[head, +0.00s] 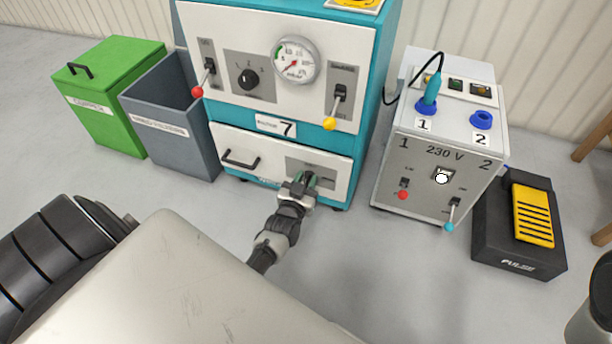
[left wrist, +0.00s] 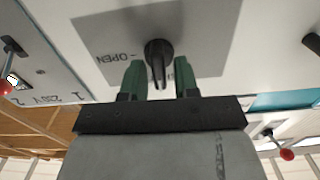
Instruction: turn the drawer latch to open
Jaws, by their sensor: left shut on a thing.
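The white drawer (head: 235,141) is at the bottom of the teal machine and appears closed. Its dark latch knob (left wrist: 157,50) sits on a grey plate (left wrist: 205,22). In the left wrist view the knob's lever points down, and the word OPEN, upside down, is to its left. My left gripper (head: 307,180) is at the plate (head: 325,169) in the head view and hides the latch there. Its green fingertips (left wrist: 158,80) stand on either side of the lever, shut on it. My right gripper is in neither view.
The drawer handle (head: 240,161) is left of the latch. A white 230 V box (head: 425,190) and a black pedal (head: 515,240) stand at right. A grey bin (head: 180,150) and a green bin (head: 115,120) stand at left.

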